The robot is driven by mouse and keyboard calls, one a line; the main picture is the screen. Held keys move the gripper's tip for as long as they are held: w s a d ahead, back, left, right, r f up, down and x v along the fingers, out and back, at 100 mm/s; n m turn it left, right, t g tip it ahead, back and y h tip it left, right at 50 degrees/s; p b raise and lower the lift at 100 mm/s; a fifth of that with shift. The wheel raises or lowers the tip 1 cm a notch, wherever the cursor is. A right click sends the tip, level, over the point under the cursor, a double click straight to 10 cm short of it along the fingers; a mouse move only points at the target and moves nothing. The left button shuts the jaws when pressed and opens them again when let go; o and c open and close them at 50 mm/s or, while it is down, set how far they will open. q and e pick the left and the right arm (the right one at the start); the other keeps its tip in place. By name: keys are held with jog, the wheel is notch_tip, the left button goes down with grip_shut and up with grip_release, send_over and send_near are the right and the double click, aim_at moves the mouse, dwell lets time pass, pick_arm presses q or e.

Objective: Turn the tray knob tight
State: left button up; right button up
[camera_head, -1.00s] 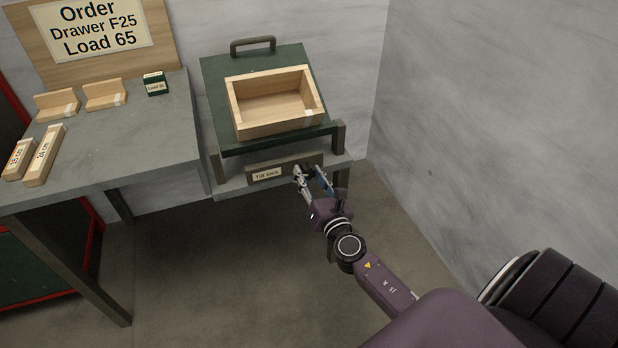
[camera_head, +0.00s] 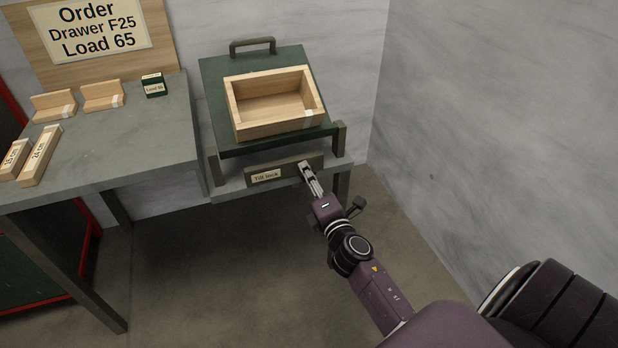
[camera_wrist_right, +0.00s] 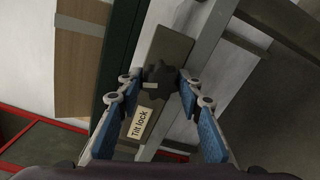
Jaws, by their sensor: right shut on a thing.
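The tray knob is a dark lobed knob (camera_wrist_right: 158,82) on a grey-brown plate (camera_head: 287,171) with a "Tilt lock" label (camera_head: 266,177). In the right wrist view the label (camera_wrist_right: 141,123) lies just below the knob. My right gripper (camera_head: 305,167) reaches the plate right of the label and is shut on the knob; its fingertips (camera_wrist_right: 158,78) sit on either side of it. In the head view the gripper hides the knob. The green tray (camera_head: 222,95) above is tilted and carries an open wooden box (camera_head: 270,131). My left gripper is not in view.
A grey table (camera_head: 130,140) at the left holds wooden brackets (camera_head: 103,95), labelled wooden bars (camera_head: 40,155) and a small green "Load 65" box (camera_head: 153,86). An order sign (camera_head: 98,28) stands behind. A wall closes the right side; the floor between is clear.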

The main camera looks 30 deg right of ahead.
jog(key=shift+m, duration=1.7)
jog(key=shift+f+m, duration=0.1)
jog(key=shift+m, duration=0.2)
jog(key=o, duration=1.1)
jog(key=shift+o, duration=0.2)
jog(key=shift+s, duration=0.1)
jog(key=v, duration=1.2)
